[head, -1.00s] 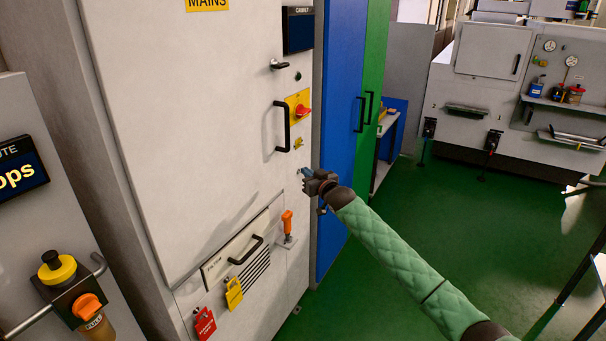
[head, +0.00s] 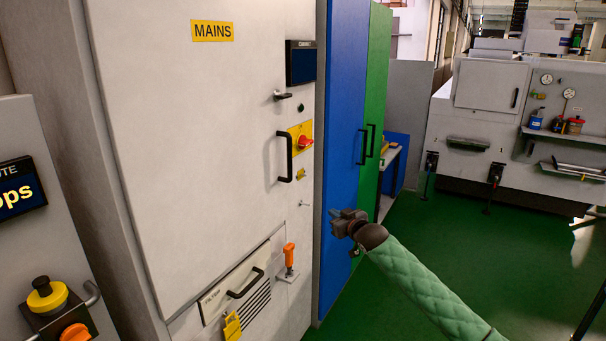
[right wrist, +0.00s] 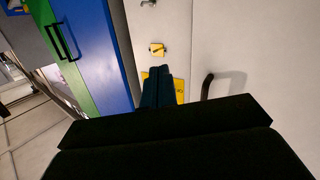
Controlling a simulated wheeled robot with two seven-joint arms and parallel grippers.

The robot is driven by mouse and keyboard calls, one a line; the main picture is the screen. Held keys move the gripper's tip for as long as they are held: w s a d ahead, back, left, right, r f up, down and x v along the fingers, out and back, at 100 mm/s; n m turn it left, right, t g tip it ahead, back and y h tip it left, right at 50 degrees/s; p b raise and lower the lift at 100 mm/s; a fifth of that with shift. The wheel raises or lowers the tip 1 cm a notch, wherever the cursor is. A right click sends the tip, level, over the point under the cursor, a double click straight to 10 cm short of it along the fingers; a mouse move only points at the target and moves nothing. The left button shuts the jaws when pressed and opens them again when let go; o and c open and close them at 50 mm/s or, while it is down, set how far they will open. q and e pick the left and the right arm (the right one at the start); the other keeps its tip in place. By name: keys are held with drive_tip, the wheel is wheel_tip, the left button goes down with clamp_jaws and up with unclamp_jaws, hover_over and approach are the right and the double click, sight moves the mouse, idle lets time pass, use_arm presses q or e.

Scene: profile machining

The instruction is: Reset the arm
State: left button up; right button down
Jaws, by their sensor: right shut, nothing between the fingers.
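My right arm, in a green quilted sleeve, comes in from the lower right in the head view. Its gripper (head: 340,217) is in front of the blue cabinet, right of the white MAINS cabinet (head: 215,110) and clear of it. In the right wrist view its fingers (right wrist: 157,88) are together and hold nothing. Behind them show the yellow switch plate (right wrist: 179,90) and the black door handle (right wrist: 208,85), with a gap between. My left gripper is not in view.
The white cabinet has a red-and-yellow switch (head: 303,141), an orange-handled lever (head: 288,258) and a yellow tag (head: 232,326). Blue (head: 343,130) and green (head: 377,100) cabinets stand beside it. The green floor (head: 420,240) at right is open. A grey machine (head: 485,130) stands behind.

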drive_tip(key=d+h, duration=0.3)
drive_tip(key=d, duration=0.1)
drive_tip(key=s+d+f+m+g+h, duration=0.1)
drive_tip(key=s+f+g, duration=0.2)
drive_tip(key=s+f, duration=0.75)
drive_tip(key=s+d+f+m+g+h, duration=0.15)
drive_tip(key=s+f, duration=0.45)
drive_tip(key=f, duration=0.9)
drive_tip(key=s+f+g+h, duration=0.1)
drive_tip(key=s+f+g, duration=0.2)
drive_tip(key=s+f, duration=0.8)
drive_tip(key=s+a+f+g, duration=0.1)
drive_tip(key=s+f+g, duration=0.1)
drive_tip(key=s+f, duration=0.6)
drive_tip(key=s+a+f+m+g, duration=0.1)
drive_tip(key=s+f, duration=0.8)
drive_tip(key=s, duration=1)
drive_tip(key=s+a+f+m+g, duration=0.1)
drive_tip(key=s+f+g, duration=0.2)
drive_tip(key=s+f, duration=0.6)
drive_tip(key=s, duration=0.4)
drive_tip(key=shift+s, duration=0.15)
drive_tip(key=shift+g, duration=0.25)
